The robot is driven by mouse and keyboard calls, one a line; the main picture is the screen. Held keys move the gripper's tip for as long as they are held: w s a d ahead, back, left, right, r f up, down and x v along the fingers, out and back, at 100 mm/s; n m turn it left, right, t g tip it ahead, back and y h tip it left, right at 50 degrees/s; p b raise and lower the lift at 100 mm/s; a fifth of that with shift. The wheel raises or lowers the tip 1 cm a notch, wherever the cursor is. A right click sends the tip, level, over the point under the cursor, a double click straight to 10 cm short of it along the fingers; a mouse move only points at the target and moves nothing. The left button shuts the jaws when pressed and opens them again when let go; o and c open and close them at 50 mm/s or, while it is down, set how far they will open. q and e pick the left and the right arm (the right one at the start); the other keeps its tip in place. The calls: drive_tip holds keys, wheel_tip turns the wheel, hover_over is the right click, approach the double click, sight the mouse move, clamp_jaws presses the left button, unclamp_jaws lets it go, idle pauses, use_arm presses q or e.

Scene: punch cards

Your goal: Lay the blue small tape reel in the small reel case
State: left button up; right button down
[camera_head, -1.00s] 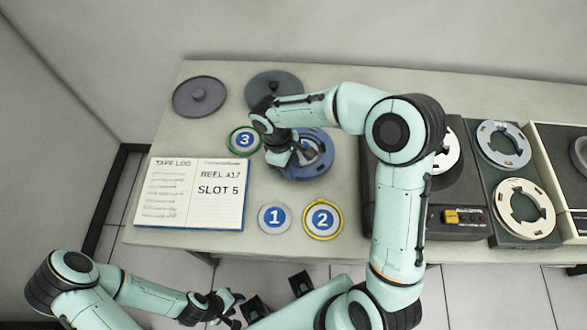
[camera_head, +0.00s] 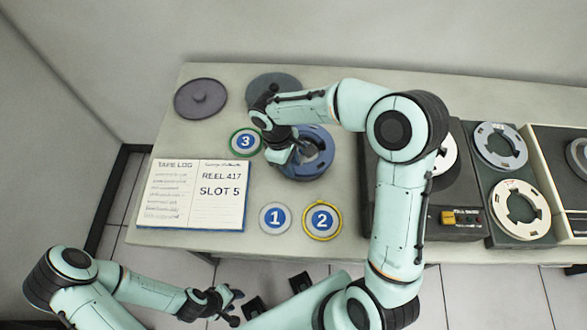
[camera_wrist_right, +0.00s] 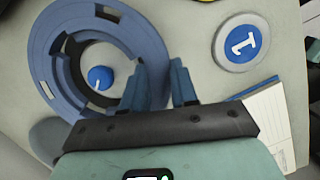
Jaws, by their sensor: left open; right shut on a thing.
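The blue small tape reel (camera_head: 318,168) is a slotted ring near the middle of the table. It also shows in the right wrist view (camera_wrist_right: 52,38). My right gripper (camera_wrist_right: 165,88) is shut on its rim, one finger inside the ring and one outside. A darker ring and a small blue round piece (camera_wrist_right: 101,77) show inside the reel's opening. I cannot tell whether these belong to the small reel case, or whether the reel touches what is below. My left gripper (camera_head: 232,304) is open and empty, in front of the table.
Round markers 3 (camera_head: 245,142), 1 (camera_head: 276,219) and 2 (camera_head: 322,220) and an open log book (camera_head: 193,195) surround the reel. Decks with reels (camera_head: 520,205) stand at right.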

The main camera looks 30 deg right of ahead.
drive_tip(key=shift+r+p, duration=0.9)
drive_tip(key=shift+r, duration=1)
use_arm(q)
drive_tip(key=w+r, duration=0.2)
drive_tip(key=shift+r, duration=0.3)
drive_tip(key=shift+s, duration=0.1)
use_arm(e)
drive_tip(key=shift+f, duration=0.1)
